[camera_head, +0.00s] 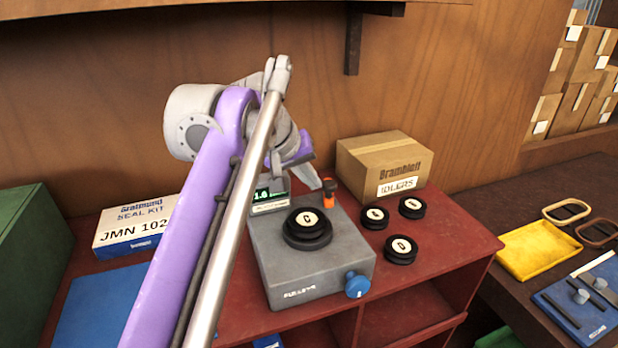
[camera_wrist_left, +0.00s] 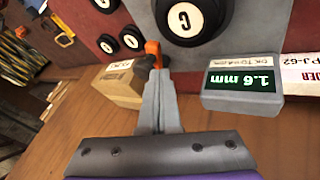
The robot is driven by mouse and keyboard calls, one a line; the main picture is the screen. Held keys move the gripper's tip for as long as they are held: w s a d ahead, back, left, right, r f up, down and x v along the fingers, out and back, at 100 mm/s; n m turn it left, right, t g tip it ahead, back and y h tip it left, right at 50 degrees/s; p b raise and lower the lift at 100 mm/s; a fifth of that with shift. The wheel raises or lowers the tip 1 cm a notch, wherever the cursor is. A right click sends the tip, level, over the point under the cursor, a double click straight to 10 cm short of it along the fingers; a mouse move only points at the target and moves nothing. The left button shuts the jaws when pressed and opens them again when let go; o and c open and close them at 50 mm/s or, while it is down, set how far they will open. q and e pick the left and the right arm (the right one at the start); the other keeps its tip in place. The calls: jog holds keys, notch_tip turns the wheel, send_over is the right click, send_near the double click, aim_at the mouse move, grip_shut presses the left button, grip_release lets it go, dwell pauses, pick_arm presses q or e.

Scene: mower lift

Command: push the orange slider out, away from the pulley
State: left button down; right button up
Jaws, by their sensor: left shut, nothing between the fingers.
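The orange slider (camera_head: 328,198) stands at the back right of the grey pulley fixture (camera_head: 315,270), behind a black pulley marked C (camera_head: 307,228). My left gripper (camera_head: 318,184) is shut and empty, its fingertips right by the slider on the back side of the fixture. I cannot tell whether the fingertips touch the slider. My right gripper is not in view.
A display reading 1.6 mm (camera_wrist_left: 242,82) stands at the fixture's back. A blue knob (camera_head: 357,285) is at its front right. Three loose pulleys (camera_head: 400,250) and a cardboard idlers box (camera_head: 383,165) are to the right. A seal kit box (camera_head: 135,226) is at left.

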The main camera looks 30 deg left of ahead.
aim_at(329, 186)
pick_arm(q)
jog(key=d+n+y, duration=0.1)
jog(key=d+n, duration=0.1)
jog(key=shift+w+d+n+y, duration=0.1)
jog(key=shift+n+y, duration=0.3)
jog(key=shift+d, duration=0.15)
jog(key=shift+w+d+r+n+p, duration=0.15)
jog(key=shift+w+d+n+p, duration=0.05)
jog(key=shift+d+n+p, duration=0.15)
jog(key=shift+a, duration=0.1)
